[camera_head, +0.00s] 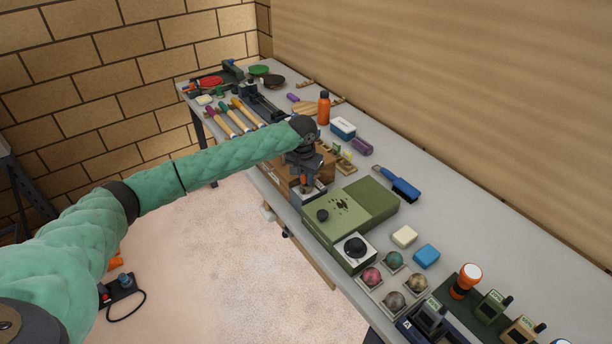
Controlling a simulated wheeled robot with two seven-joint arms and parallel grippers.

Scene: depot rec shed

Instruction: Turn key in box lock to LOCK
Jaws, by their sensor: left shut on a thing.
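My left arm reaches in from the left, and my left gripper (305,178) points down at the front of a brown wooden box (283,181) on the bench. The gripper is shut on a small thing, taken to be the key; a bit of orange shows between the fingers. A small pale block with a dark side (311,196) sits just below the fingertips, probably the lock. The gripper hides most of the key and lock, so the key's angle and any LOCK marking cannot be read. My right gripper is out of view.
The long grey bench (460,230) is crowded. A green case (372,203) with a black-knobbed unit (354,248) stands right of the gripper. Several handled tools (232,118) lie left.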

